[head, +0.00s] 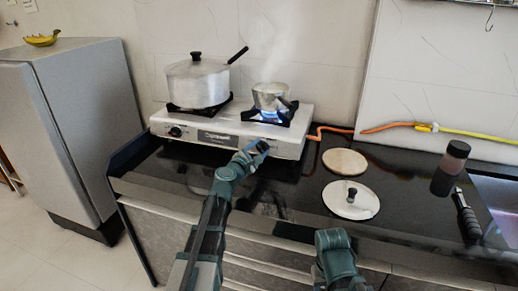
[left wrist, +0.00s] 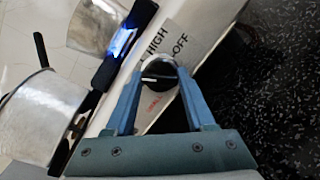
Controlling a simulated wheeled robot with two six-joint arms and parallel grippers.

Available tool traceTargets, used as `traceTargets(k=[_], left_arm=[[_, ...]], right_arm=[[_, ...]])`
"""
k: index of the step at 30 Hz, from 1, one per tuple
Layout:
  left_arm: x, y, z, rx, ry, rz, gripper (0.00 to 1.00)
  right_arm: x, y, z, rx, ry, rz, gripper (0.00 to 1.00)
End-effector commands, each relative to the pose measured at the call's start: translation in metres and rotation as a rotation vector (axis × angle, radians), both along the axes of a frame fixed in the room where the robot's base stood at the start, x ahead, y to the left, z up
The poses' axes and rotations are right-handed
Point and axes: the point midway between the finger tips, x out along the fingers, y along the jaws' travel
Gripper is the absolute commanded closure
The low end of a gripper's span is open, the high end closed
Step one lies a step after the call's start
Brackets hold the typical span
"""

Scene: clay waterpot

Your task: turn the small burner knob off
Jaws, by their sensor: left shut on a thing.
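The small burner's knob (left wrist: 160,74) is round with a dark bar across its face, in the left wrist view. My left gripper (left wrist: 158,84) has one finger on each side of it and is shut on it. In the head view my left gripper (head: 262,147) is at the right part of the stove front and hides this knob. The small burner (head: 266,116) burns with a blue flame, which also shows in the left wrist view (left wrist: 122,43). Of my right arm only a teal link shows at the bottom of the head view; its fingers are not visible.
A small steaming pot (head: 270,95) sits on the lit burner, a large lidded pot (head: 197,84) on the left one. The other knob (head: 175,132) is at the stove's left. A wooden disc (head: 345,161) and a lid (head: 351,201) lie on the dark counter, right.

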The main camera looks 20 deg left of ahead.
Motion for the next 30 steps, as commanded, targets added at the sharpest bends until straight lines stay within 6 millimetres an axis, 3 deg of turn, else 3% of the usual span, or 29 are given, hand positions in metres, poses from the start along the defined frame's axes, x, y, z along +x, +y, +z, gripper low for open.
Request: traceTargets(k=[30], left_arm=[[0.002,0.003,0.007,0.944,-0.033,-0.195,1.00]], right_arm=[[0.000,0.000,0.047,0.000,0.000,0.000,0.50]])
